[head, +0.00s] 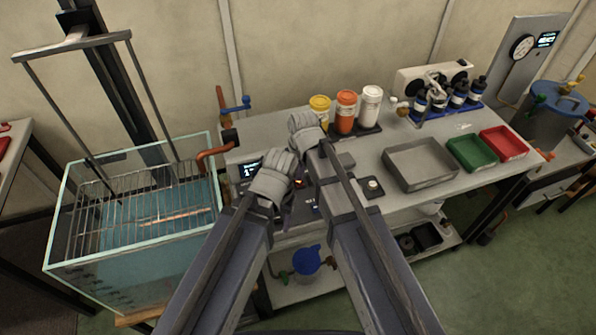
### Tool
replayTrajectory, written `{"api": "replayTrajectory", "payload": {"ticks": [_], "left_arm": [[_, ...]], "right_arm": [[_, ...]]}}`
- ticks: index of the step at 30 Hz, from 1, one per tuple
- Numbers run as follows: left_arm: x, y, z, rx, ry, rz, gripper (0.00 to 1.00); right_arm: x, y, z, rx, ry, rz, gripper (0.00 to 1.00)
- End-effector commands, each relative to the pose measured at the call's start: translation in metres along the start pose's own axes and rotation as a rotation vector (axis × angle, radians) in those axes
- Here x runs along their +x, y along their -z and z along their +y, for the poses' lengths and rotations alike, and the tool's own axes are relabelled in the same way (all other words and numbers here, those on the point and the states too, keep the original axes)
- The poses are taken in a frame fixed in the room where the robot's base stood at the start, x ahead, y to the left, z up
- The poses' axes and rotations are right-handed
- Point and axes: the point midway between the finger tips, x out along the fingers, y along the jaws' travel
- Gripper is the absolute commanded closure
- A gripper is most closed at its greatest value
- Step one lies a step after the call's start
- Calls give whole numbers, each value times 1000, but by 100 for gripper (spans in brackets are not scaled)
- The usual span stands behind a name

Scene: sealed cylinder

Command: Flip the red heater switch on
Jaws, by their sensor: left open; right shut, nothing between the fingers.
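A dark control box with a small lit display (250,169) sits at the left end of the bench. A small orange-red spot (299,184), possibly the red heater switch, shows just right of my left gripper; its position, on or off, is too small to tell. My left gripper (281,165), glove-like and grey, is open over the box and hides much of its face. My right gripper (301,122) is shut and empty, farther back over the bench, left of the bottles. My forearms hide the front of the box.
A glass water tank (135,262) with a wire rack stands at left. Yellow, orange and white bottles (346,110) stand behind my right gripper. Grey (420,184), green (471,168) and red (504,157) trays lie at right. A blue valve handle (236,105) rises at the back left.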

Motion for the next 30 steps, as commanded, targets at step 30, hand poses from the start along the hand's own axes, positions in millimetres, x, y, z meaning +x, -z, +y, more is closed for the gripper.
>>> {"api": "replayTrajectory", "payload": {"ticks": [30], "left_arm": [[-45, -3, -4, 0, 0, 0, 36]], "right_arm": [[-45, 4, 4, 2, 0, -2, 100]]}}
